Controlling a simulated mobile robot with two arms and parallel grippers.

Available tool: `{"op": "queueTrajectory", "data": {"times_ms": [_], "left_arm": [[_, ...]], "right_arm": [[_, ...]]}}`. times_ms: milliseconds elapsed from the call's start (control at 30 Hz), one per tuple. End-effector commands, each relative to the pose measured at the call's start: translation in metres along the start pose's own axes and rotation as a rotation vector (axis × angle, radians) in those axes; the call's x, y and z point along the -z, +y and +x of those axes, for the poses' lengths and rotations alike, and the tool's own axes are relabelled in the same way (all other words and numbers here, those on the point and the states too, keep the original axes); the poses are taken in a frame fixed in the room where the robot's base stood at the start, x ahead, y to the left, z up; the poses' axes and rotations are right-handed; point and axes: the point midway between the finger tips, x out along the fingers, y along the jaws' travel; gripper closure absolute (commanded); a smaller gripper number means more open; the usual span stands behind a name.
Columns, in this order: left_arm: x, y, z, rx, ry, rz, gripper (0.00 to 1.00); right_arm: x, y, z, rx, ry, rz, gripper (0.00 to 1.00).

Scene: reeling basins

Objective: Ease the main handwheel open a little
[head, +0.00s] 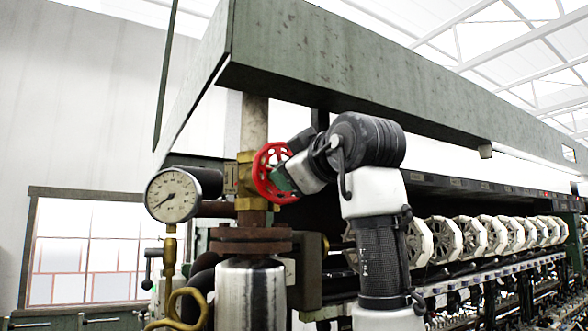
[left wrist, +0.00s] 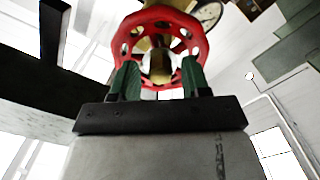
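The red handwheel (head: 268,172) is mounted on a brass valve (head: 245,172) on the vertical pipe. In the left wrist view the handwheel (left wrist: 125,40) faces me, with its hub at the middle. My left gripper (head: 284,176) is at the wheel's right side in the head view. Its two green fingers (left wrist: 161,80) stand apart on either side of the hub and overlap the lower part of the rim. I cannot tell whether they touch the rim or reach between the spokes. My right gripper is not in view.
A pressure gauge (head: 173,196) sits left of the valve. A rusty flange (head: 250,239) and a metal cylinder (head: 248,290) are below. A green beam (head: 350,62) runs overhead. A row of white reels (head: 470,236) extends to the right.

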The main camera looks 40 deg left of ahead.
Motion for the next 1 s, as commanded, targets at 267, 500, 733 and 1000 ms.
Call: {"op": "queueTrajectory", "data": {"times_ms": [267,500,733,1000], "left_arm": [[0.001,0.001,-0.021,-0.005,0.003,0.000,0.53],[0.001,0.001,-0.057,-0.004,0.002,0.000,0.53],[0.001,0.000,-0.071,-0.002,0.002,0.000,0.53],[0.001,0.000,-0.070,-0.002,0.003,0.000,0.53]], "right_arm": [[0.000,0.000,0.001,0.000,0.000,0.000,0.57],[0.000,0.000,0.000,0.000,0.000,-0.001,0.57],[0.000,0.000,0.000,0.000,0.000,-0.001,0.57],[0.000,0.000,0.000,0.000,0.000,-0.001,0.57]]}}
